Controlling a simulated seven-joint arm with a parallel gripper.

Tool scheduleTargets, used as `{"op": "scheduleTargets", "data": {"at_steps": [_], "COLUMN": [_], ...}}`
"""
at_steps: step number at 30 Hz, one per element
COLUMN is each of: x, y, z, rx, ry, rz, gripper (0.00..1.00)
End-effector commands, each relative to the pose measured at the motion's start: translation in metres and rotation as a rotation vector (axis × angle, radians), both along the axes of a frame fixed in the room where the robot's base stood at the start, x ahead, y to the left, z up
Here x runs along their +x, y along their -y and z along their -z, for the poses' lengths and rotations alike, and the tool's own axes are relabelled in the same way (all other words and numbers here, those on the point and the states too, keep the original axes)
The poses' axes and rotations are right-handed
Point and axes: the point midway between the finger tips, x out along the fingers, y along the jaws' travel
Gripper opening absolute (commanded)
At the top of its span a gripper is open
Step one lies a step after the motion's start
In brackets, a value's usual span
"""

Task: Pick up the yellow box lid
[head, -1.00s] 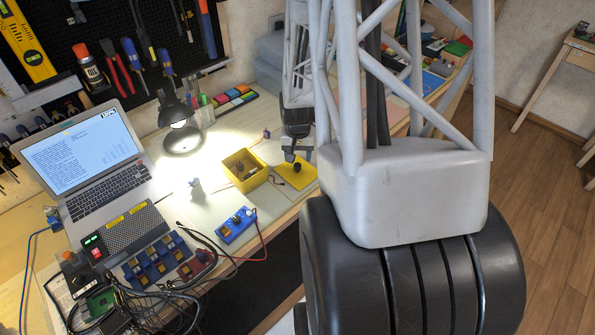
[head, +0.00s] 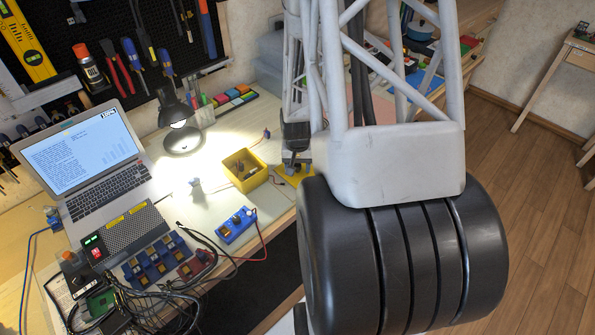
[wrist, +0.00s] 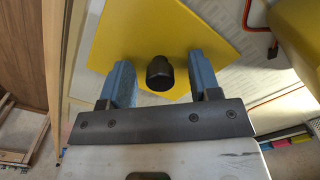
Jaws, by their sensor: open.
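The yellow box lid (wrist: 150,32) lies flat on the workbench with a black knob (wrist: 160,72) on its top. In the wrist view my gripper (wrist: 160,75) is open, with one blue-grey finger on each side of the knob and gaps between. I cannot tell how far above the lid the fingertips are. In the head view most of the lid (head: 281,175) is hidden behind my gripper (head: 292,166) and arm. The open yellow box (head: 246,170) stands just left of the lid, with small items inside.
A blue device (head: 236,226) with a red wire sits near the bench's front edge. A lit desk lamp (head: 178,118) and a laptop (head: 85,165) stand further left. In the wrist view an orange cable (wrist: 250,45) runs beside the lid.

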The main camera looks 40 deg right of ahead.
Motion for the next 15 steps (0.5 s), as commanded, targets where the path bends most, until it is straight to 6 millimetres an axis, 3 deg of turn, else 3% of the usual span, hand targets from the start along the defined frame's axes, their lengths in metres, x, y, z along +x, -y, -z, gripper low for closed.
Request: {"op": "scheduleTargets", "data": {"at_steps": [6,15], "x": [0.0000,0.0000], "y": [0.0000,0.0000], "z": [-0.0001,-0.0001], "rx": [0.000,0.000], "ry": [0.000,0.000], "rz": [0.000,0.000], "gripper": [0.54,0.08]}}
